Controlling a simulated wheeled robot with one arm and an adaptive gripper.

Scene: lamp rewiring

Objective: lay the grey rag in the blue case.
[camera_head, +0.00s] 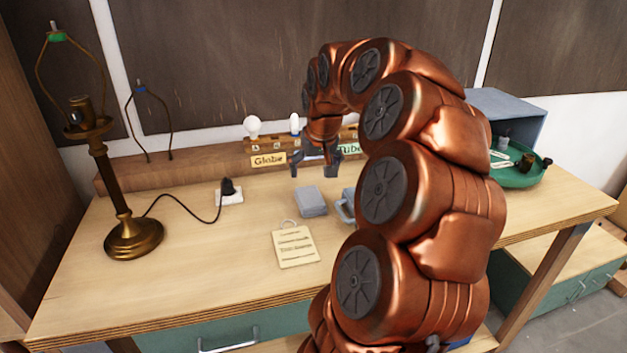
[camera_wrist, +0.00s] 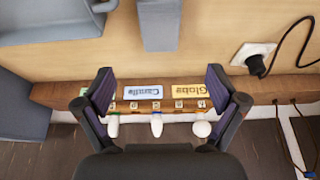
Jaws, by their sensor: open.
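The grey rag (camera_head: 311,201) lies as a folded, flat block on the middle of the workbench. It also shows at the top of the wrist view (camera_wrist: 160,22). The blue case (camera_head: 508,112) stands at the back right of the bench, partly hidden behind my arm. A blue-grey surface at the left of the wrist view (camera_wrist: 20,105) looks like part of it. My gripper (camera_head: 315,163) is open and empty. It is above the back of the bench, before the bulb rack and beyond the rag, apart from it.
A tag (camera_head: 295,246) lies in front. The bulb rack (camera_wrist: 150,106) runs along the back. A brass lamp (camera_head: 133,238) stands left, with a corded plug (camera_head: 228,188). A green tray (camera_head: 518,172) is right.

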